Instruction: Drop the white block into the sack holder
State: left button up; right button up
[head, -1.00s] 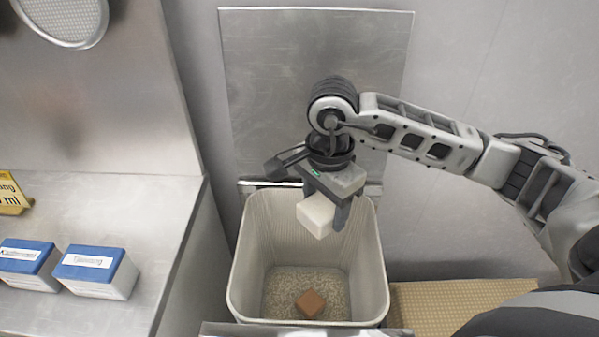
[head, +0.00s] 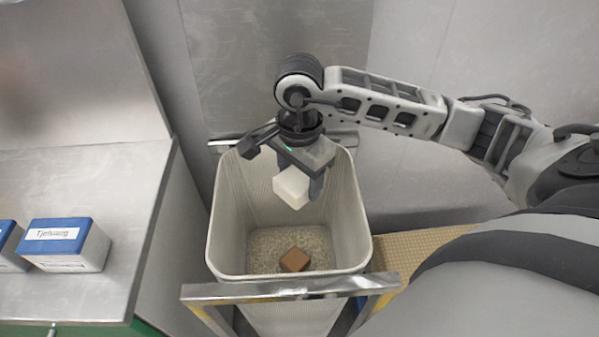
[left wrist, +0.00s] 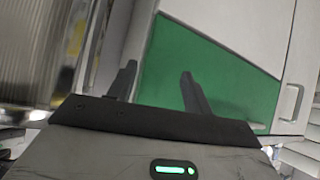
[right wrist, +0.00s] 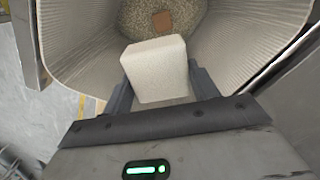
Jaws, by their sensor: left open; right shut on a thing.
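The white block (head: 292,186) is held between the fingers of my right gripper (head: 300,185), which is shut on it. The block hangs over the open mouth of the sack holder (head: 222,235), a pale ribbed bin. The right wrist view also shows the white block (right wrist: 157,70) between the fingers, with the sack holder (right wrist: 225,60) below and around it. A brown block (head: 295,260) lies on the grainy contents at the bottom of the sack holder. My left gripper (left wrist: 157,90) is open and empty, seen only in the left wrist view, in front of a green panel.
A metal frame bar (head: 290,288) crosses the front of the sack holder. A steel counter (head: 90,190) on the left carries blue-and-white boxes (head: 65,245). A tan textured mat (head: 420,245) lies to the right. A steel panel stands behind.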

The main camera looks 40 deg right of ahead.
aim_at(299, 176)
jog(key=o, duration=1.1)
jog(key=shift+o, duration=0.2)
jog(key=shift+r, duration=0.1)
notch_tip(299, 176, up, 16)
jog(key=p, duration=0.1)
